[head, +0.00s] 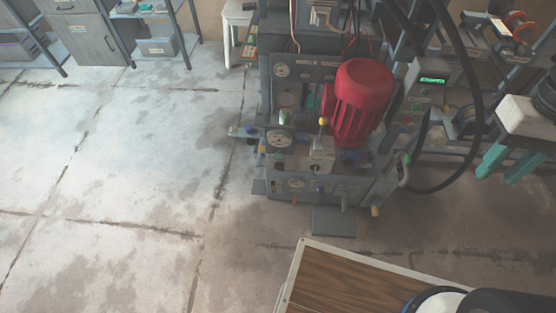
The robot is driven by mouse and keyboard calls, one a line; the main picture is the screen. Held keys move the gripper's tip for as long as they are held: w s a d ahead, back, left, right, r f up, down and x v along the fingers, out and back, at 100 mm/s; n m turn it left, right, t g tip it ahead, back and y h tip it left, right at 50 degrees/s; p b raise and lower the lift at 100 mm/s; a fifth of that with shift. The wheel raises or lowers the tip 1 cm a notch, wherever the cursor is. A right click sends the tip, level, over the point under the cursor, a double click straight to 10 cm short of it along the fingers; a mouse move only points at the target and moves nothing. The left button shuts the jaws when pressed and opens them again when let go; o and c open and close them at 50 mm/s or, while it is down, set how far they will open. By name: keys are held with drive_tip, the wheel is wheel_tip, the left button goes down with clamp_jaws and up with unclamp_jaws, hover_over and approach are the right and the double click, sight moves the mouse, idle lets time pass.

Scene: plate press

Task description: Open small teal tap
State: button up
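The grey press machine (330,185) with a red motor (362,100) stands in the middle. A small teal-green fitting (406,159) shows on its right side, above a curved grey pipe. Another small greenish knob (285,118) sits above the front gauge. Both are too small to tell which is the teal tap, or whether it is open or shut. My gripper (507,165) is at the right edge, with two teal fingers apart and nothing between them. In the picture it is right of the machine and clear of the fittings.
A yellow-topped lever (323,122) and a blue fitting (248,131) are on the machine's front. A black hose (480,80) loops on its right. A shelf with tools (490,40) stands behind. A wooden-topped surface (345,285) is at the bottom. The floor at left is clear.

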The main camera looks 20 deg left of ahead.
drive_tip(key=w+a+f+n+h, duration=0.1)
drive_tip(key=w+a+f, duration=0.2)
drive_tip(key=w+f, duration=0.35)
drive_tip(key=w+a+f, duration=0.3)
drive_tip(key=w+f, duration=0.2)
drive_tip(key=f, duration=0.3)
drive_tip(key=m+t+y, duration=0.9)
drive_tip(key=t+y, duration=0.2)
drive_tip(key=y, duration=0.6)
approach(281, 159)
drive_tip(key=x, duration=0.9)
drive_tip(key=shift+f, duration=0.15)
drive_tip(key=shift+w+a, duration=0.25)
drive_tip(key=shift+a, duration=0.05)
